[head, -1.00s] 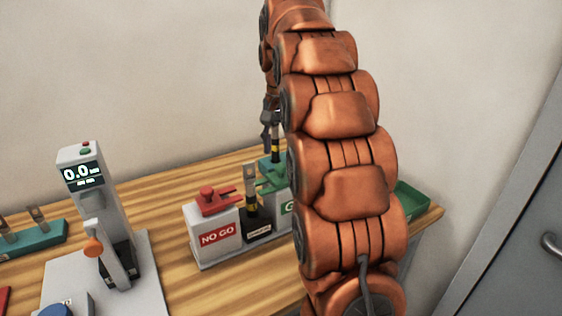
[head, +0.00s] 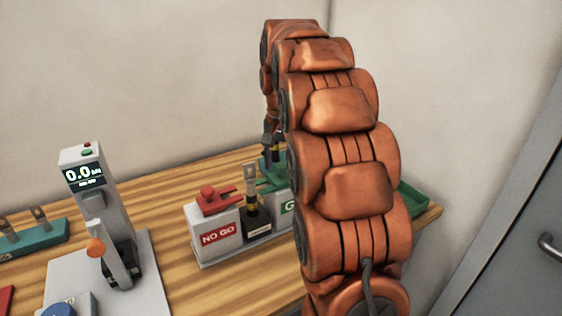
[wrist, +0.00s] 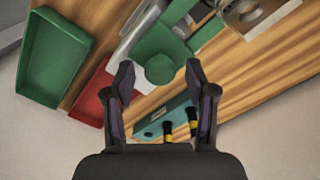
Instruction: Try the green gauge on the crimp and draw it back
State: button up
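The green gauge (head: 272,178) sits on the block with the green label (head: 287,207), its fork pointing left towards the crimp. The wrist view shows its round green knob (wrist: 160,69) between my fingertips, with a gap on each side. My gripper (wrist: 160,75) is open and empty, above the knob. In the head view my arm hides much of the gripper. The crimped lug (head: 251,186) stands upright in a dark holder between the two gauge blocks. The fork and the crimp appear apart.
The red gauge (head: 209,199) sits on the NO GO block (head: 216,232), left of the crimp. A teal rack (wrist: 172,116) with yellow-and-black lugs lies behind. A green tray (wrist: 55,58) and red tray (wrist: 93,98) are alongside. A tester (head: 95,195) stands at left.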

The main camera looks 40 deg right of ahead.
aim_at(272, 179)
grip_shut()
dwell(0.4)
jog(key=shift+w+a+b, duration=0.1)
jog(key=shift+a+b, duration=0.45)
jog(key=shift+a, duration=0.9)
jog(key=shift+o, duration=0.5)
grip_release()
jog(key=shift+r, duration=0.15)
notch_tip(272, 179, up, 7)
jog(key=shift+r, duration=0.1)
